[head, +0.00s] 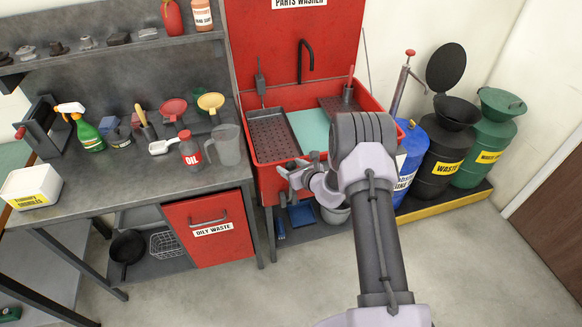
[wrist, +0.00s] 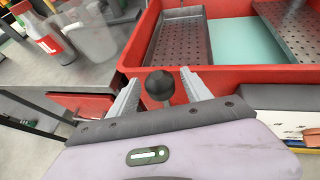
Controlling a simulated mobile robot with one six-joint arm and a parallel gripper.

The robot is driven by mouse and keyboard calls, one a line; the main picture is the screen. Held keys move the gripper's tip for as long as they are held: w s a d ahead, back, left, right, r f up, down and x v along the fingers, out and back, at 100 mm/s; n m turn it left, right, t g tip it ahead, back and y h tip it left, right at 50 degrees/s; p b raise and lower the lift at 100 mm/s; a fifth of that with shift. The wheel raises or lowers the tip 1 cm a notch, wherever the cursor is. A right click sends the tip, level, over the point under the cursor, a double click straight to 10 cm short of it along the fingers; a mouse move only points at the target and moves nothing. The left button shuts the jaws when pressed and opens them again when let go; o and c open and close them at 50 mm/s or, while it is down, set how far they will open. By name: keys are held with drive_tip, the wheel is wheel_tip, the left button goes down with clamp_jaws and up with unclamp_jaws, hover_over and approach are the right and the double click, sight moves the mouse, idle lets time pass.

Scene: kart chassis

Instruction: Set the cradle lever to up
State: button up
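A dark round ball knob (wrist: 159,86) shows in the wrist view, just in front of the red parts washer's front wall. It appears to be the end of the cradle lever; its shaft is mostly hidden behind my gripper body. My gripper (wrist: 160,90) has its two grey fingers spread apart, one on each side of the knob, with visible gaps. In the head view my gripper (head: 290,172) is at the front edge of the red parts washer (head: 259,150). The knob is hard to make out there, and I cannot tell the lever's position.
The washer basin holds perforated trays (head: 272,135) and a pale green panel (head: 309,130). A grey workbench (head: 110,180) with a clear jug (head: 228,146) and an oil bottle (head: 190,150) stands left. Waste drums (head: 440,150) stand right. The front floor is clear.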

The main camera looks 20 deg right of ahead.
drive_tip(key=p+v, duration=0.2)
drive_tip(key=v, duration=1.5)
drive_tip(key=shift+s, duration=0.2)
drive_tip(key=shift+r, duration=0.1)
